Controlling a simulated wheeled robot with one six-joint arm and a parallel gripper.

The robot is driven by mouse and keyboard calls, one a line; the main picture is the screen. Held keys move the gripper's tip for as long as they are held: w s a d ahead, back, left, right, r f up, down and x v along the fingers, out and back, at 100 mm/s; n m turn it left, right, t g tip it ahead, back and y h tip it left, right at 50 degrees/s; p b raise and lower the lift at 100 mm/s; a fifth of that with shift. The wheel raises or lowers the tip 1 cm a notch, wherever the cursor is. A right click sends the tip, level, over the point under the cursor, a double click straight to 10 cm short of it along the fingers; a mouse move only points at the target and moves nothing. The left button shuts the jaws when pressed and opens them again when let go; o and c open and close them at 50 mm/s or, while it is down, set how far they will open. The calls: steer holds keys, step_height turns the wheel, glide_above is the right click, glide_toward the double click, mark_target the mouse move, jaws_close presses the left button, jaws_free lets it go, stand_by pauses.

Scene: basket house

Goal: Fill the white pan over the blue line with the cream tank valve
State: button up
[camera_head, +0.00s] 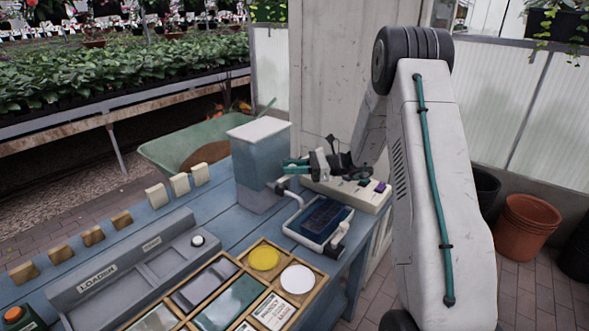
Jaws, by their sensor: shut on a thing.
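The tank (258,180) is a blue-grey see-through box with a cream lid, standing at the far end of the blue bench. The cream tank valve (284,186) sits low on its right side, and a thin pale pipe runs from it toward the pan. The white pan (290,232) has a white rim and a dark blue inside. I cannot make out its blue line or the liquid level. My gripper (290,166), with teal fingers, reaches left to the tank's side just above the pipe. It is shut at the valve; its fingers hide the handle.
A cream block with purple and green pieces (348,193) lies behind the pan. A wooden tray (250,243) holds a yellow disc, a white disc and cards. A grey loader rack (130,270) and several small wooden blocks line the bench's left. A second pale fitting (341,236) stands at the pan's right.

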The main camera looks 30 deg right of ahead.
steer(key=shift+w+a+n+g, duration=0.1)
steer(key=shift+w+n+g, duration=0.1)
steer(key=shift+n+g, duration=0.25)
steer(key=o, duration=0.9)
steer(key=v, duration=0.7)
steer(key=shift+d, duration=0.4)
steer(key=shift+s+f, duration=0.1)
